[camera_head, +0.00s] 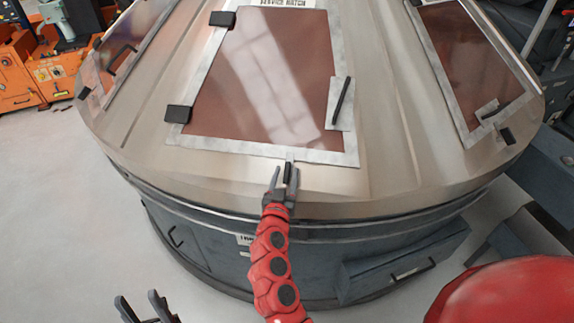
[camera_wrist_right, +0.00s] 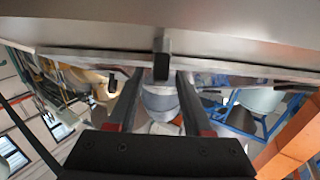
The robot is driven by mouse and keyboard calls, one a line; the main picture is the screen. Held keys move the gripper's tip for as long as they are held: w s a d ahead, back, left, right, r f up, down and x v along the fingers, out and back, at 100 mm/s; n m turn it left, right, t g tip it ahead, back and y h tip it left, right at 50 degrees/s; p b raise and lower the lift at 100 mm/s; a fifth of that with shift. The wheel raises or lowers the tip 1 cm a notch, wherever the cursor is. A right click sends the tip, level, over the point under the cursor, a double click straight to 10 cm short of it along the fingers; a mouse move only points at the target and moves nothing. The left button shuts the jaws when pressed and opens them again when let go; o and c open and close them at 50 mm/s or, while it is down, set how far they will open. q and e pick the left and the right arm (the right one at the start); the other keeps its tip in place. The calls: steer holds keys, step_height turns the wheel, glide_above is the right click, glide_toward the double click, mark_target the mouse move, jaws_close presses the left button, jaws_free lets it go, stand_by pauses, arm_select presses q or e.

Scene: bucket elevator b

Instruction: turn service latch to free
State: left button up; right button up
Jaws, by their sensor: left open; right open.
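The service hatch (camera_head: 262,85) is a reddish-brown window in a pale metal frame on the sloping metal cover, with the words SERVICE HATCH above it. A small dark latch (camera_head: 287,170) sits at the frame's lower edge; it also shows in the right wrist view (camera_wrist_right: 161,66). My right gripper (camera_head: 282,181) is open at the latch. In the wrist view the latch appears between the two fingertips (camera_wrist_right: 159,78), with a gap on each side; whether they touch it cannot be told. My left gripper (camera_head: 144,308) is open and empty at the bottom left, away from the cover.
A black handle (camera_head: 342,98) is on the hatch's right side, and two black hinges (camera_head: 179,113) are on its left. Another brown window (camera_head: 462,60) is at the right. A grey drawer (camera_head: 405,265) juts out below. The floor (camera_head: 60,210) at left is clear.

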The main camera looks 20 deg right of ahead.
steer(key=shift+x, duration=0.8)
steer(key=shift+f, duration=0.1)
jaws_close()
